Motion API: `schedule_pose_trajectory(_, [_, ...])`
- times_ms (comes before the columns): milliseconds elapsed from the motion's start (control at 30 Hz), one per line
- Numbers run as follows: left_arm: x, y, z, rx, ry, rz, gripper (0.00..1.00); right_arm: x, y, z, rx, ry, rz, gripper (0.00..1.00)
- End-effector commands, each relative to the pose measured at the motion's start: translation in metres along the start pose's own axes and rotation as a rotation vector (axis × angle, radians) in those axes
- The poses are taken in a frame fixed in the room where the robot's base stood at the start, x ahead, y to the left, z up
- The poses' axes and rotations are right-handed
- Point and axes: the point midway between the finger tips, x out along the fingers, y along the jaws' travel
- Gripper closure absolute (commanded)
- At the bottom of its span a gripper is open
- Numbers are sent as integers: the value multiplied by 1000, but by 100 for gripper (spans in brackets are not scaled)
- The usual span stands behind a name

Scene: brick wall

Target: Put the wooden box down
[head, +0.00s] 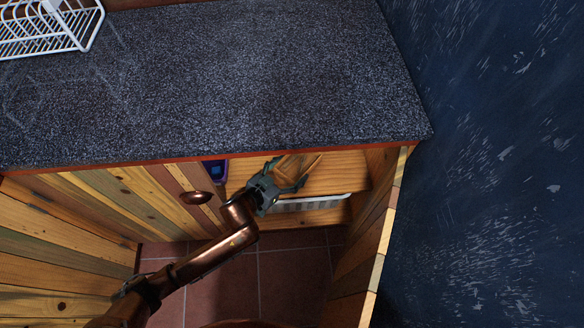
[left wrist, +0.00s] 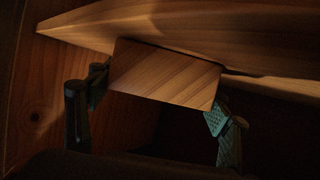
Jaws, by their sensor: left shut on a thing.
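The wooden box (head: 297,164) is a small block of light wood with diagonal grain. My left gripper (head: 286,178) is shut on it at the opening of a wooden cabinet, just below the front edge of the counter. In the left wrist view the box (left wrist: 165,75) sits between the two fingers (left wrist: 158,98), in front of pale wooden boards. The cabinet shelf (head: 340,172) shows beside and behind the box. I cannot tell whether the box touches the shelf. My right gripper is not in view.
The dark speckled countertop (head: 230,80) overhangs the cabinet. An open plank door (head: 372,250) stands at the right, and plank fronts (head: 110,200) with a round knob lie left. A blue container (head: 214,171) and a pale flat thing (head: 312,203) are inside. A white rack (head: 50,30) stands on the counter.

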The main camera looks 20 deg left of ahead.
Motion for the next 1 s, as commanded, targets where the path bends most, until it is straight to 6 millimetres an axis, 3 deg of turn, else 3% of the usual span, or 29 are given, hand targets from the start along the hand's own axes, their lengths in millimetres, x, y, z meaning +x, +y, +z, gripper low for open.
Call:
schedule_pose_trajectory(400, [1,0,0,0,4,0,60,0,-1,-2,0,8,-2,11])
schedule_pose_trajectory(433, [1,0,1,0,3,0,28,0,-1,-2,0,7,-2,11])
schedule_pose_trajectory(700, [1,0,2,0,2,0,11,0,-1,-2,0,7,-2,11])
schedule_pose_trajectory(1000, [0,0,0,1,3,0,11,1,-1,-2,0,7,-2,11])
